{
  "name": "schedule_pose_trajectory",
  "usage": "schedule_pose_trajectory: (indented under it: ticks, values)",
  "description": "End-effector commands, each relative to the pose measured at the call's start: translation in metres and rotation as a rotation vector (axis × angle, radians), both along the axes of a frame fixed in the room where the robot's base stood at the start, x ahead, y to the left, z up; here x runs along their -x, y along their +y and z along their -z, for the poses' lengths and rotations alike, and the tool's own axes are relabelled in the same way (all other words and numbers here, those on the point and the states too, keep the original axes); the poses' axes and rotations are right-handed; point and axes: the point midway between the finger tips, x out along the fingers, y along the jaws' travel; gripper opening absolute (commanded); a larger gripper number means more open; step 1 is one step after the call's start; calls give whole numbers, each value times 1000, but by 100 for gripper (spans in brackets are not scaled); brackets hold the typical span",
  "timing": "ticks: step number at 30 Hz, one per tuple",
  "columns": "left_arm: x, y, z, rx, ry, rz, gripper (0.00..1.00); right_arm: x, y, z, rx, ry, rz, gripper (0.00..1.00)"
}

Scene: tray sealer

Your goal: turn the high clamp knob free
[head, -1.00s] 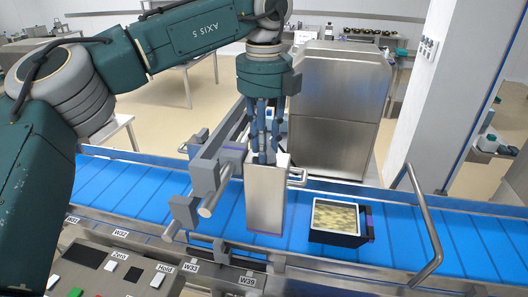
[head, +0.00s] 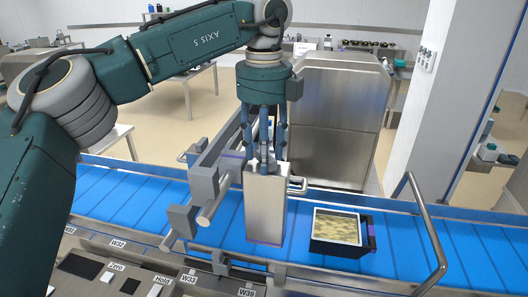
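My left gripper (head: 265,165) points straight down from above, its blue fingers at the top of an upright steel box (head: 266,208) over the conveyor. A small grey part shows between the fingertips; I cannot tell whether it is the high clamp knob or whether the fingers grip it. The knob is not clearly visible and may be hidden by the fingers. Grey clamp blocks (head: 203,184) and a lower grey block (head: 182,221) sit on a bracket just left of the box. My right gripper is not in view.
A blue conveyor (head: 120,200) runs across the view. A black tray (head: 336,246) with pale food stands on it, right of the box. A bent steel handrail (head: 427,225) rises at the right. A control panel is at the front left, and a steel cabinet (head: 333,125) stands behind.

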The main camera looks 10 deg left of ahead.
Motion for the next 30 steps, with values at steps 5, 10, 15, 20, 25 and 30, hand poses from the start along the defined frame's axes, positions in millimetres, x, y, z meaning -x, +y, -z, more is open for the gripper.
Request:
schedule_pose_trajectory:
  ticks: [5,10,15,20,25,30]
  values:
    - [0,0,0,1,1,0,44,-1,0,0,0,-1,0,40]
    - [0,0,-9,1,-1,-1,44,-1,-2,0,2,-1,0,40]
    - [-1,-1,-40,1,-4,-1,44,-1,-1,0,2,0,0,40]
    - [0,-1,-78,2,-3,-1,44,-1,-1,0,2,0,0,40]
    - [0,0,-104,-3,1,-1,44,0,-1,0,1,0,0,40]
    - [0,0,-116,-2,1,-2,44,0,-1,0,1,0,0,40]
